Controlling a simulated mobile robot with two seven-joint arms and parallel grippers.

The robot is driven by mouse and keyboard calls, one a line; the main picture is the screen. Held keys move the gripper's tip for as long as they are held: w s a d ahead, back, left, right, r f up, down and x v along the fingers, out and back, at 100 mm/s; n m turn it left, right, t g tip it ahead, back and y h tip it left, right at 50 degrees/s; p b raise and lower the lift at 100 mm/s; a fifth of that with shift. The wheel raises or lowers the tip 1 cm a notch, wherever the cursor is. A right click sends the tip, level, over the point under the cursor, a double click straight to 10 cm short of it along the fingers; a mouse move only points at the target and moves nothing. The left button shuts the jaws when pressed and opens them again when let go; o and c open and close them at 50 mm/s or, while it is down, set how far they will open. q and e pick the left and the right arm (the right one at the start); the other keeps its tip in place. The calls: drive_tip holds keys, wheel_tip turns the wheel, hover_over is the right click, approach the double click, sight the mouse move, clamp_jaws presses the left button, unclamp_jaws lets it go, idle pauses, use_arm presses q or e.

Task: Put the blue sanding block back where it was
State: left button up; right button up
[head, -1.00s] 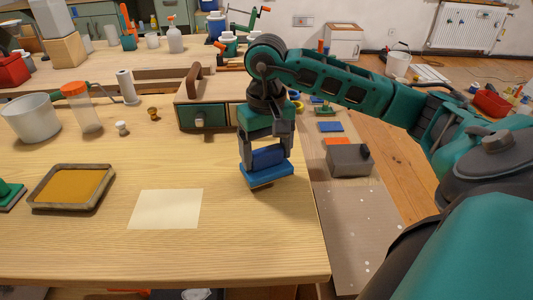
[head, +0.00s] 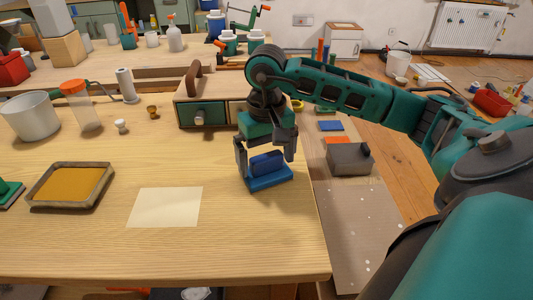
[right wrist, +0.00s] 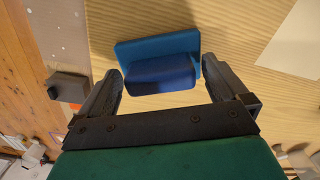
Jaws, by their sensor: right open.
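The blue sanding block (head: 268,180) has a lighter blue base and a darker blue grip on top. It rests on the wooden table near its right edge, in front of the small drawer box. My right gripper (head: 267,172) is open above it, with one finger on either side of the dark grip. My left gripper is not in view.
A cream sheet (head: 165,207) lies left of the block, and a tray with an ochre surface (head: 72,185) is farther left. The drawer box (head: 204,114) stands behind the gripper. The table's right edge is close; a grey box (head: 348,160) sits beyond it.

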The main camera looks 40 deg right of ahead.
sight(266, 155)
wheel_tip(266, 155, up, 12)
drive_tip(key=p, duration=0.2)
drive_tip(key=shift+r, duration=0.15)
idle(0.5)
